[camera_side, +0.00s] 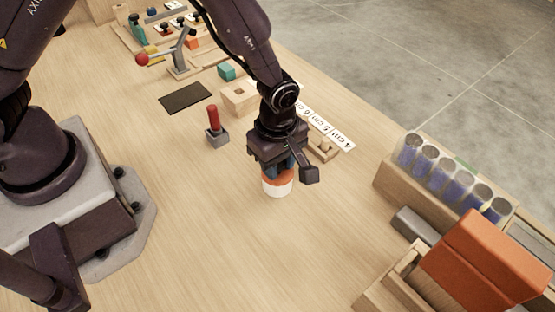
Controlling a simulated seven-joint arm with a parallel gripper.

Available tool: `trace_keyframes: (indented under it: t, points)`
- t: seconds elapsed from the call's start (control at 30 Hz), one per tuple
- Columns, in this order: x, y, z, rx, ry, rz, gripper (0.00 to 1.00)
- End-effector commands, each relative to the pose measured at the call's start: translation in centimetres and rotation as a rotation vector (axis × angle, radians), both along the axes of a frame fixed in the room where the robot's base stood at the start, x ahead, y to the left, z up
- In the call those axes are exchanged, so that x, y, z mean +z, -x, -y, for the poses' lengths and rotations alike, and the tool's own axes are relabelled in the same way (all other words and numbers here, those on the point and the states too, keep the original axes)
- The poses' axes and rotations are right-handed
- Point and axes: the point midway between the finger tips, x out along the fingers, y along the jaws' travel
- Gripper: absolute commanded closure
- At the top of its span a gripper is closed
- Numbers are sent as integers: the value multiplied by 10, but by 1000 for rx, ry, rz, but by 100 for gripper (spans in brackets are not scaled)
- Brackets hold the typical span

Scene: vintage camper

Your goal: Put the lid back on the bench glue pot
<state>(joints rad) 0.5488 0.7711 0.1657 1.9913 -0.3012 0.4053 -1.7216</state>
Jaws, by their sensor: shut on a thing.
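The glue pot (277,188) is a small white pot with an orange band at its top, standing on the wooden bench. My gripper (276,171) is directly above it, pointing down, with its fingers at the top of the pot. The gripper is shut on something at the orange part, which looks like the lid. The fingers and the gripper body hide most of the lid's top. I cannot tell whether the lid is seated on the pot or just above it.
A red peg in a grey block (216,131) stands left of the gripper. A wooden block with a hole (239,100) and a labelled strip (333,134) lie behind. A rack of tubes (391,178) and an orange box (484,262) are at right. The front bench is clear.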

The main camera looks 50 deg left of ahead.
Motion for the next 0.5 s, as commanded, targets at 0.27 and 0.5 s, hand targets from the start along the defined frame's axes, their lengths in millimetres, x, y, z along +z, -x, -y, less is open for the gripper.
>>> trace_keyframes:
  t: [0.27,0.5]
  points:
    - [0,0,0,1,0,0,93]
    - [0,0,0,0,0,0,40]
